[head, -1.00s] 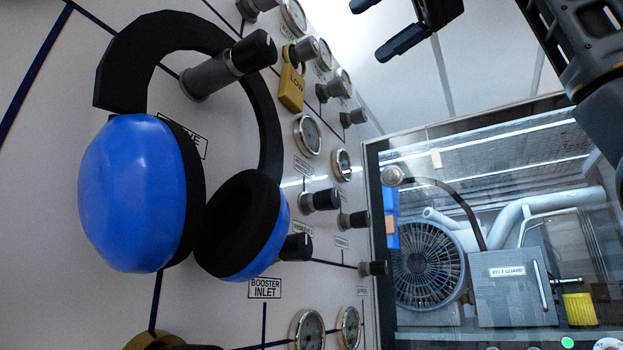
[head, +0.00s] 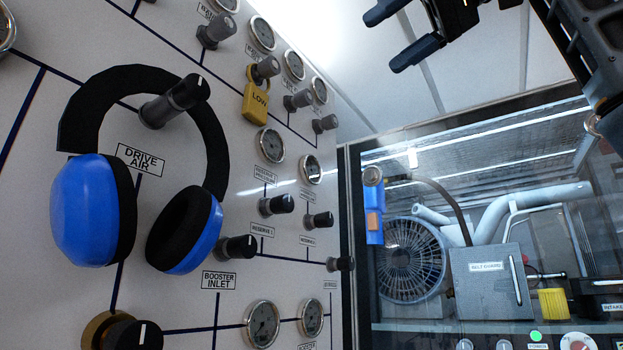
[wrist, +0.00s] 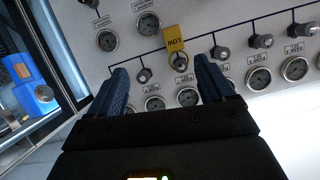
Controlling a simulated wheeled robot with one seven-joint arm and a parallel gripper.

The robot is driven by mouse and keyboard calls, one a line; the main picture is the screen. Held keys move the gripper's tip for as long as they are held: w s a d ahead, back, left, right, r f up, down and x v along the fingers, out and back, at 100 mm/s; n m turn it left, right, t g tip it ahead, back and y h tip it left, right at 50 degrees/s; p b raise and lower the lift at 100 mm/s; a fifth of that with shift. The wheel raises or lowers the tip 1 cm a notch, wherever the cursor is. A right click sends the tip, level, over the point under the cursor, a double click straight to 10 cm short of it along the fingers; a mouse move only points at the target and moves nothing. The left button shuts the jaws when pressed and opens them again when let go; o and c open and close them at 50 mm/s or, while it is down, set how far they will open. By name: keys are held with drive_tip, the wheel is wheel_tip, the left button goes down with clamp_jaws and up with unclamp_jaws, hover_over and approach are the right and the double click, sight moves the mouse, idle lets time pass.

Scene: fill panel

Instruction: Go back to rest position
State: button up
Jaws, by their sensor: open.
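My gripper (head: 403,32) is at the top of the head view, to the right of the panel and apart from it. In the wrist view its two dark blue fingers (wrist: 163,88) are spread, with nothing held between them. Beyond them is the white fill panel (head: 300,90) with its knobs and gauges. My arm fills the upper right corner of the head view.
Blue ear defenders (head: 83,208) hang on the DRIVE AIR knob (head: 172,102) at the left. Several knobs and gauges (head: 263,325) stick out of the panel. A glass-fronted compressor enclosure (head: 352,165) stands at the right. The space between my gripper and the panel looks clear.

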drive_tip(key=w+d+f+m+t+y, duration=0.1)
drive_tip(key=w+d+f+m+t, duration=0.15)
drive_tip(key=w+f, duration=0.9)
drive_tip(key=w+d+f+m+t, duration=0.1)
drive_tip(key=w+f+m+t, duration=0.15)
drive_tip(key=w+f, duration=0.9)
drive_tip(key=s+d+f+m+t+h, duration=0.1)
drive_tip(key=s+f+m+t+h, duration=0.2)
drive_tip(key=f, duration=1.5)
drive_tip(key=s+d+f+m+h, duration=0.15)
drive_tip(key=f+m, duration=0.25)
drive_tip(key=f, duration=1.4)
drive_tip(key=s+d+f+m+h, duration=0.15)
drive_tip(key=s+f+h, duration=0.35)
drive_tip(key=s+f, duration=1.15)
drive_tip(key=s+f+h, duration=0.3)
drive_tip(key=s+f, duration=0.5)
drive_tip(key=s, duration=0.7)
drive_tip(key=s+d+r+n, duration=0.1)
drive_tip(key=s+r+n, duration=0.1)
drive_tip(key=s, duration=0.9)
drive_tip(key=s+d+r+n, duration=0.1)
drive_tip(key=s+r, duration=0.2)
drive_tip(key=s, duration=0.8)
drive_tip(key=shift+s+r+n+g, duration=0.3)
drive_tip(key=shift+s+r+n, duration=0.05)
drive_tip(key=shift+r, duration=0.05)
